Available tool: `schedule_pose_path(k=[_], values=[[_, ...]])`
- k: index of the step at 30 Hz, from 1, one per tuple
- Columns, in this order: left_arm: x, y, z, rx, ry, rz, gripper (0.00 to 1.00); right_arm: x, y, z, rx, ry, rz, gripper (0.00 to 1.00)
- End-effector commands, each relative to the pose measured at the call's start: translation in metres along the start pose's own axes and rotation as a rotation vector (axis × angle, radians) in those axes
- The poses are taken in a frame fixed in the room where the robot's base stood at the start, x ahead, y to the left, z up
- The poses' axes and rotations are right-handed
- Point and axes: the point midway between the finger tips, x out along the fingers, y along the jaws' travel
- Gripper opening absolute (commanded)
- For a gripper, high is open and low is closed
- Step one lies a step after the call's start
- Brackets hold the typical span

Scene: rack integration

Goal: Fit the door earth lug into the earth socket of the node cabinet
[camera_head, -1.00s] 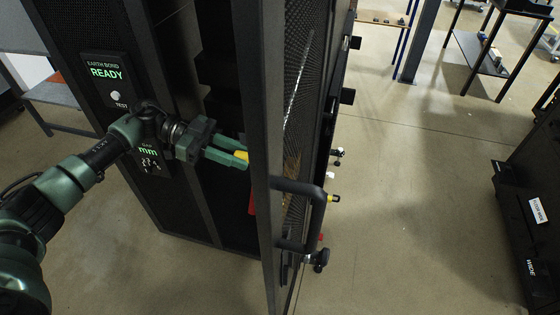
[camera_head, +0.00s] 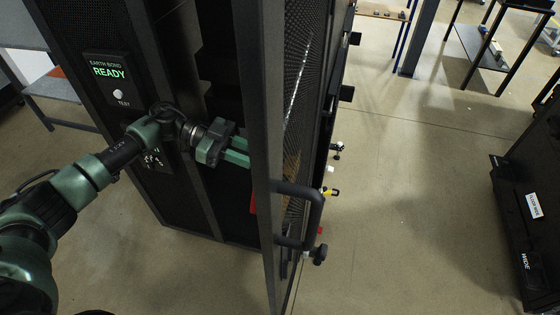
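The node cabinet (camera_head: 105,25) is the tall black rack at the left, with its mesh door (camera_head: 262,130) standing open toward me. My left gripper (camera_head: 240,158) reaches between the cabinet body and the door. Its green fingers run behind the door's edge, so their tips and anything between them are hidden. I cannot make out the earth lug or the earth socket. A red part (camera_head: 252,203) shows just below the fingers by the door. My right gripper is not in view.
An earth bond panel (camera_head: 110,80) reading READY, with a TEST button, is on the cabinet side. The door's black handle (camera_head: 312,210) sticks out to the right. A black case (camera_head: 525,220) stands at the far right. The floor between is clear.

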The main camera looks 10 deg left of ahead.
Motion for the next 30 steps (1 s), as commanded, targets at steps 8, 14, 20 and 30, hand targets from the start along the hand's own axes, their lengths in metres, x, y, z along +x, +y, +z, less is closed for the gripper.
schedule_pose_path(k=[8,14,20,30], values=[[0.0,0.0,-0.002,-0.001,0.001,0.0,0.0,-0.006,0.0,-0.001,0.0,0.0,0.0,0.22],[0.0,0.0,0.0,0.0,0.001,-0.001,0.0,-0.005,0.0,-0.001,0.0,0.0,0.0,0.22],[0.0,0.0,0.0,0.0,0.001,-0.001,0.0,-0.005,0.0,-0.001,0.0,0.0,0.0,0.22],[-0.001,0.0,-0.002,0.0,0.001,-0.001,0.0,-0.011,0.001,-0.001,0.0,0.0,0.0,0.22]])
